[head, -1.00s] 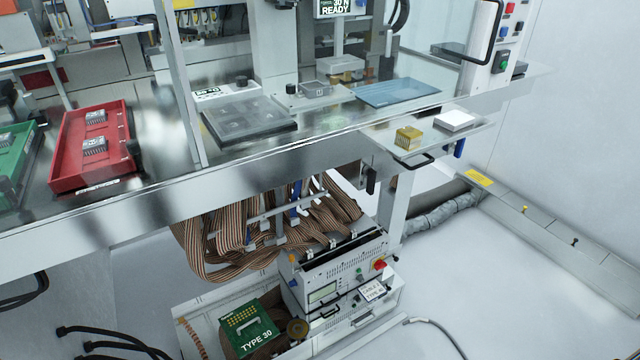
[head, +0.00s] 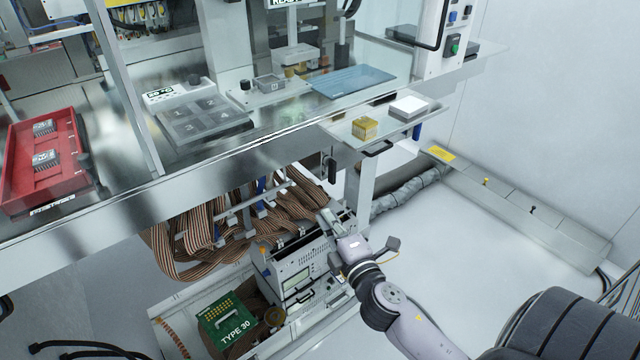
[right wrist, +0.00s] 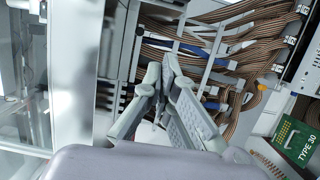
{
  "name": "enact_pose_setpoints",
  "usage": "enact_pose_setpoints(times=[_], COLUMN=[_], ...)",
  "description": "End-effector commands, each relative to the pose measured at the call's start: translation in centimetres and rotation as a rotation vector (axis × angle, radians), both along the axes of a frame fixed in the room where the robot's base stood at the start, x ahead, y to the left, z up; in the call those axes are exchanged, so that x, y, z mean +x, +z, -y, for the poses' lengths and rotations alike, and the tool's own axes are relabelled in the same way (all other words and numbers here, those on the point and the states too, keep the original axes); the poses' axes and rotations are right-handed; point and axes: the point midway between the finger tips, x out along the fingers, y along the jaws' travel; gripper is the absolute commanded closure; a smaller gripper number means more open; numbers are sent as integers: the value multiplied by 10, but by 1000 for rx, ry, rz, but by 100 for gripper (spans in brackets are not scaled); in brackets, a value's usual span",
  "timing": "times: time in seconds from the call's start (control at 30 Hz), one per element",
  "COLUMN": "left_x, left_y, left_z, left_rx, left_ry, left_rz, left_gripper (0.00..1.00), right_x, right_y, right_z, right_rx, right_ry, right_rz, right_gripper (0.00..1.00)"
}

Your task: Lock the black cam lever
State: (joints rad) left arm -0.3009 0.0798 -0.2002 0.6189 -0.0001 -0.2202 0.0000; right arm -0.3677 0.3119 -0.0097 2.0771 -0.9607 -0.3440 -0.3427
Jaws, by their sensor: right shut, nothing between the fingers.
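My left gripper is not in view.
Brown ribbon cables (head: 205,230) hang under the deck. The grey test box (head: 296,272) and the green TYPE 30 block (head: 228,322) stand below. A blue lever (head: 417,131) hangs by the shelf (head: 345,132).

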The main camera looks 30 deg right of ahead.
Motion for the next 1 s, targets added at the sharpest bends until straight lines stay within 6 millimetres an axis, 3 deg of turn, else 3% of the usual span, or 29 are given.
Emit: enact_pose_setpoints(times=[0.27,0.73,1.0], left_x=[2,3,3], left_y=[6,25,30], left_z=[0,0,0], left_rx=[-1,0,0], left_ry=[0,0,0], left_rz=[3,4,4], left_gripper=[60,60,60], right_x=[15,102,102], right_y=[2,3,0], right_z=[2,17,51], right_rx=[1,2,0], right_ry=[1,0,0], right_rz=[0,1,-2], right_gripper=[100,100,100])
